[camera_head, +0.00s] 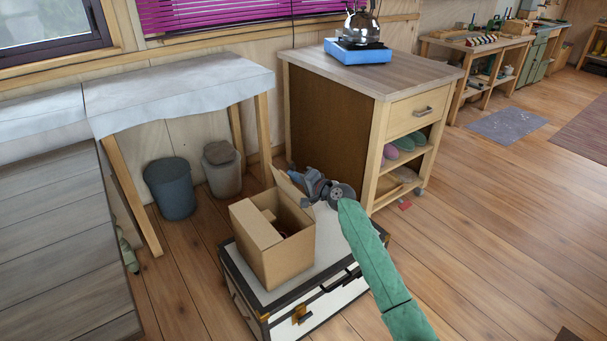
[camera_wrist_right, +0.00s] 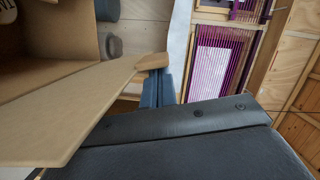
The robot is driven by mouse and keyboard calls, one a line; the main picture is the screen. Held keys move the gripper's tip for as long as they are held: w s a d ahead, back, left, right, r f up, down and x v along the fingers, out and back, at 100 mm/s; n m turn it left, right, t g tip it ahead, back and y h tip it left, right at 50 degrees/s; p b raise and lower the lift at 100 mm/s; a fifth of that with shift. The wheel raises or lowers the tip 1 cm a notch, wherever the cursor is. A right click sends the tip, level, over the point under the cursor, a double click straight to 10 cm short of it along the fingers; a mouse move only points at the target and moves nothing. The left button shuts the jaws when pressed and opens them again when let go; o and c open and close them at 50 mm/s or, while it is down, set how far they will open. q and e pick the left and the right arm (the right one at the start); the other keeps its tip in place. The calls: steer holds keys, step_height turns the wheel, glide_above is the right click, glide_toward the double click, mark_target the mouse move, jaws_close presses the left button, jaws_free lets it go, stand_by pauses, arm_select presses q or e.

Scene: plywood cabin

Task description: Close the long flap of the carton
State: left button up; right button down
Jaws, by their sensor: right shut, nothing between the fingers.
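The brown cardboard carton (camera_head: 290,261) stands on a white chest, its top partly open. A flap (camera_head: 254,224) lies over the left part of its top. Another flap (camera_head: 288,187) stands up at the far right edge beside my right gripper (camera_head: 296,177). In the right wrist view a long flap (camera_wrist_right: 70,112) sticks out from the carton (camera_wrist_right: 45,35), its far end close to the gripper fingers (camera_wrist_right: 158,82). The right gripper is shut and empty; I cannot tell whether it touches the flap. Part of the carton's inside is hidden. My left gripper is not in view.
The white chest (camera_head: 318,306) has black edges. Two bins (camera_head: 170,188) stand under a cloth-covered table (camera_head: 180,92).

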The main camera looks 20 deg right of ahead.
steer(key=s+a+f+n+p, duration=0.1)
steer(key=s+a+n, duration=0.15)
steer(key=a, duration=0.25)
steer(key=n+h+p, duration=0.3)
steer(key=n, duration=0.4)
glide_above(266, 223)
steer(key=d, duration=0.1)
steer(key=shift+m, duration=0.25)
steer(key=f, duration=0.6)
steer(key=shift+w+f, duration=0.25)
steer(key=shift+f, duration=0.1)
steer(key=shift+a+f+n, duration=0.25)
steer(key=shift+f+n, duration=0.25)
steer(key=shift+f, duration=0.2)
steer(key=shift+s+a+f, duration=0.15)
steer(key=shift+a+f, duration=0.05)
steer(key=shift+f, duration=0.5)
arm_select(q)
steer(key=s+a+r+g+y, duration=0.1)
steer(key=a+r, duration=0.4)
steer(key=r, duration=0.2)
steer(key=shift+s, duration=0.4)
arm_select(e)
steer(key=shift+a+f, duration=0.1)
steer(key=shift+f, duration=0.15)
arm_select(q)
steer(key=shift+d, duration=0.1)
